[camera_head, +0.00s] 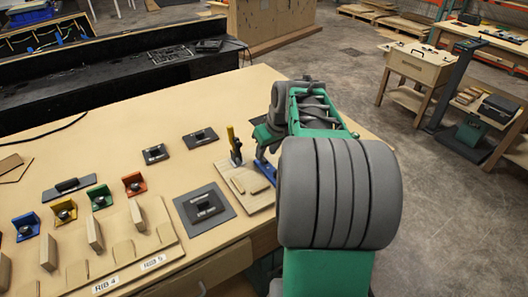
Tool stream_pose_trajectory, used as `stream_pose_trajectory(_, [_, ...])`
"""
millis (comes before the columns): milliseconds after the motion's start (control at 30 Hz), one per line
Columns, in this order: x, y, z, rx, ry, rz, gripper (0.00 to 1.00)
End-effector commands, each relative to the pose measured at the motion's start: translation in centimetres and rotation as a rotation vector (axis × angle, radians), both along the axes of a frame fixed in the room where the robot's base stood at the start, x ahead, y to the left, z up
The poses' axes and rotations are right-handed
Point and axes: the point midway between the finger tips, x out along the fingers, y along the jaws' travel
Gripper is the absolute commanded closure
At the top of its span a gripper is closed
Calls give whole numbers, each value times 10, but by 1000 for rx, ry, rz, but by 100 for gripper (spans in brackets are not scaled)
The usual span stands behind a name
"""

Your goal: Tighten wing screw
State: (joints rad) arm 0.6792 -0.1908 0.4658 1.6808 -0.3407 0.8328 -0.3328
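My arm reaches over the right part of the table, and my gripper (262,150) is small and partly hidden behind my own arm. It is low over a wooden board (262,198) that carries a yellow-and-dark upright part (233,145) and a blue piece (265,171). The gripper is just right of the yellow part and close to the blue piece. I cannot tell whether it touches either, or whether its fingers are open. I cannot make out a wing screw; it may be hidden or too small.
Blue (26,226), yellow (64,211), green (99,197) and red (134,184) brackets with dark knobs stand left, behind a slotted wooden rack (120,250). A grey plate with a square frame (205,206) lies left of the board. The table's (245,95) back is clear.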

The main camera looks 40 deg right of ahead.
Motion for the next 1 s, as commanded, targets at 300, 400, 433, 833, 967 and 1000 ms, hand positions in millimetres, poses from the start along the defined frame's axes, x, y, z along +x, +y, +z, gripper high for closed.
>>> stream_pose_trajectory(300, [10, -2, -27, -1, 0, -4, 66])
stream_pose_trajectory(400, [10, -3, -27, -1, 0, -5, 66])
stream_pose_trajectory(433, [10, -3, -27, -1, 0, -5, 66])
stream_pose_trajectory(833, [10, -3, -26, -1, 0, -6, 97])
stream_pose_trajectory(967, [10, -3, -26, -1, 0, -6, 100])
stream_pose_trajectory(1000, [10, -3, -26, -1, 0, -6, 100])
